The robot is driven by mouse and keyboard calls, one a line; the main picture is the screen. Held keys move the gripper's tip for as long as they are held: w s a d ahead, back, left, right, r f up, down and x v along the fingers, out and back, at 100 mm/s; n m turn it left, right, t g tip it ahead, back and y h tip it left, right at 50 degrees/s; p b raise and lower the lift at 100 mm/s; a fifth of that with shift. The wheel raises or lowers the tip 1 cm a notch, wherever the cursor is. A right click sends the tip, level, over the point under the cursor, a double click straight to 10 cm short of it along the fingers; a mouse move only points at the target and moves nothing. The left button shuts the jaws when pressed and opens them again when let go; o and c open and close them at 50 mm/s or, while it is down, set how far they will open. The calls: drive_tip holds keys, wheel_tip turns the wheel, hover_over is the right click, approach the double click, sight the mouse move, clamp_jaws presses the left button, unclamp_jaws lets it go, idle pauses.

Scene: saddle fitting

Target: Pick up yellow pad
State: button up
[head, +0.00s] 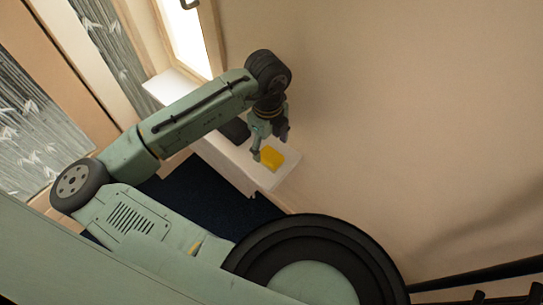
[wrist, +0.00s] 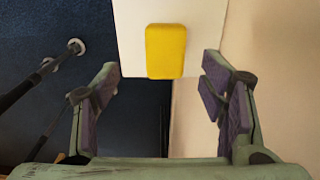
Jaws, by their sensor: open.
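The yellow pad (wrist: 166,51) is a small rounded rectangular block lying at the near end of a narrow white shelf (wrist: 130,45) in the wrist view. It also shows on the shelf in the head view (head: 271,157). My gripper (wrist: 160,88) is open and empty, with its two fingers spread wide to the left and right. The pad lies ahead of the fingertips and roughly midway between them, apart from both. In the head view my gripper (head: 268,150) hangs over the shelf end, close to the pad.
A beige wall (head: 390,110) runs along the right of the shelf. A dark object (head: 235,130) sits farther back on the shelf. A dark blue floor (head: 205,190) lies left of and below it. A bright window (head: 187,35) and bamboo-patterned panels (head: 40,120) are at the left.

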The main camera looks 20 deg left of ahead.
sight(271, 155)
drive_tip(key=f, duration=0.2)
drive_tip(key=f+p, duration=0.1)
drive_tip(key=f, duration=0.2)
drive_tip(key=shift+w+d+f, duration=0.2)
drive_tip(key=shift+w+f, duration=0.05)
drive_tip(key=shift+f, duration=0.05)
drive_tip(key=c, duration=1.2)
